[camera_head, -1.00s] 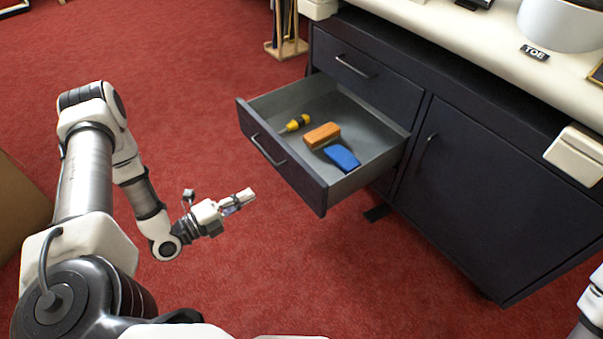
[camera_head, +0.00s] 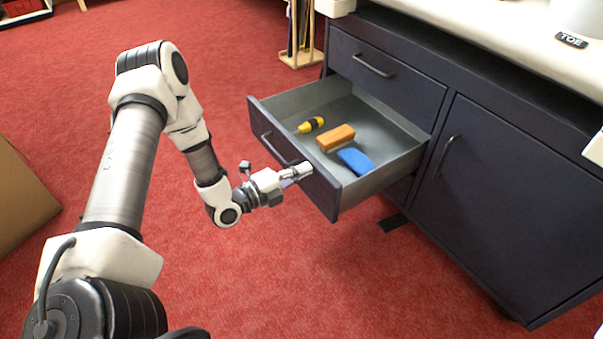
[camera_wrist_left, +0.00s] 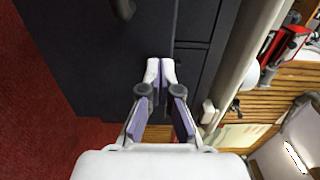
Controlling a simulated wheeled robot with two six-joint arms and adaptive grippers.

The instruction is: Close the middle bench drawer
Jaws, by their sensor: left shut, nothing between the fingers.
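The middle bench drawer (camera_head: 322,185) is pulled out of the dark bench cabinet. It holds a yellow and black tool (camera_head: 311,125), an orange block (camera_head: 336,137) and a blue object (camera_head: 355,160). Its bar handle (camera_head: 273,148) is on the front panel. My left gripper (camera_head: 304,171) is shut and empty, with its tips at the drawer front, right of the handle; I cannot tell whether they touch it. In the left wrist view the shut fingertips (camera_wrist_left: 160,66) lie before a dark panel. My right gripper is out of view.
A shut drawer (camera_head: 385,75) is above the open one, and a cupboard door (camera_head: 495,190) is to the right. The pale benchtop (camera_head: 520,40) overhangs them. A cardboard box (camera_head: 20,195) stands at far left. The red carpet (camera_head: 270,270) in front is clear.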

